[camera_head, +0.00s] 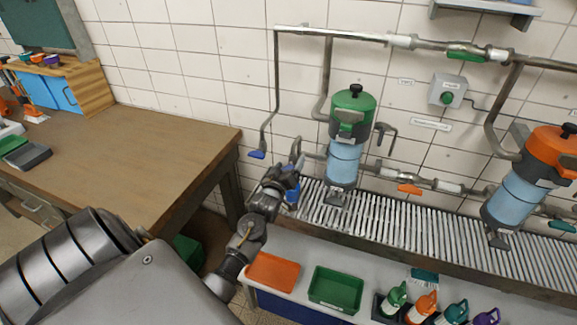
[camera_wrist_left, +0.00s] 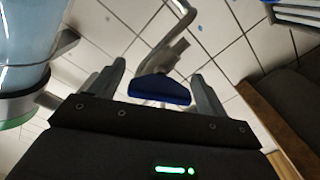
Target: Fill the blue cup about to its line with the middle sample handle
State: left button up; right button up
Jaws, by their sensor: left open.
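My left gripper (camera_head: 288,176) is beside the left green-topped filter, above the grate's left end. In the left wrist view its open fingers (camera_wrist_left: 160,88) stand on either side of a blue handle (camera_wrist_left: 160,90) on a grey pipe fitting, with gaps at both sides. A small blue object (camera_head: 292,196), perhaps the blue cup, shows just below the gripper, partly hidden; its line cannot be seen. Another blue handle (camera_head: 257,154) hangs on the left pipe. An orange handle (camera_head: 409,189) sits on the lower pipe. Which handle is the middle sample one cannot be told. My right gripper is out of view.
The green-topped filter (camera_head: 345,160) stands close right of my gripper, and an orange-topped filter (camera_head: 515,190) farther right. A wooden bench (camera_head: 150,150) is at left.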

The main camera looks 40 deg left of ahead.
pick_arm(q)
jog(key=c, duration=1)
jog(key=shift+m, duration=0.3)
jog(key=m+p, duration=0.1)
jog(key=m, duration=0.1)
jog(key=shift+r+m, duration=0.1)
jog(key=shift+m, duration=0.2)
jog(key=shift+d+m+p, duration=0.1)
jog(key=shift+m+p, duration=0.6)
jog(key=shift+m, duration=0.9)
